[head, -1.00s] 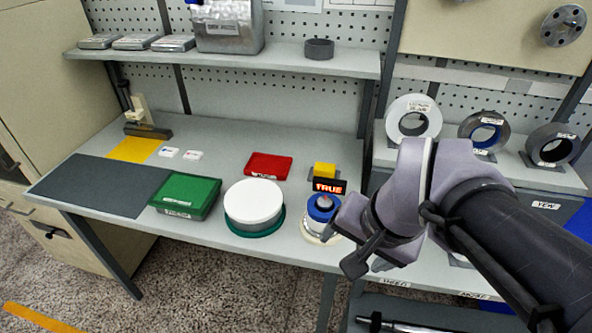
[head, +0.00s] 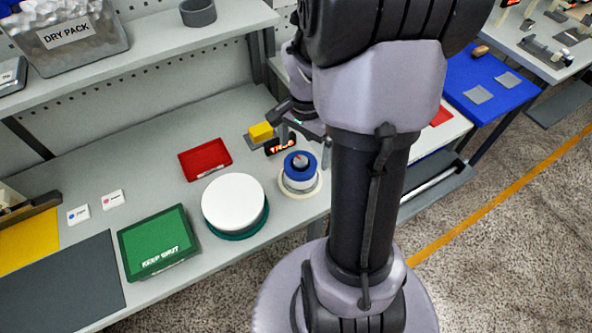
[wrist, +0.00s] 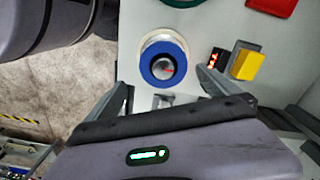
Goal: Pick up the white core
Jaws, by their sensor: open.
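The spindle unit (head: 299,168) has a blue ring on top, a grey knob with a red mark in its centre, and a pale ring at its foot. It also shows in the wrist view (wrist: 163,65), below and between my fingertips. My gripper (wrist: 166,82) is open and empty, with its fingers apart. In the head view it is partly hidden behind my arm. No loose white core shows clearly now. The upright white ring on the right shelf in the earlier head view is out of sight now.
A white drum (head: 234,202) on a green base stands left of the spindle unit. A yellow block (head: 261,131) and a lit red display (head: 280,146) stand behind it. A red tray (head: 205,159) and green box (head: 158,243) are further left. My arm covers the right side.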

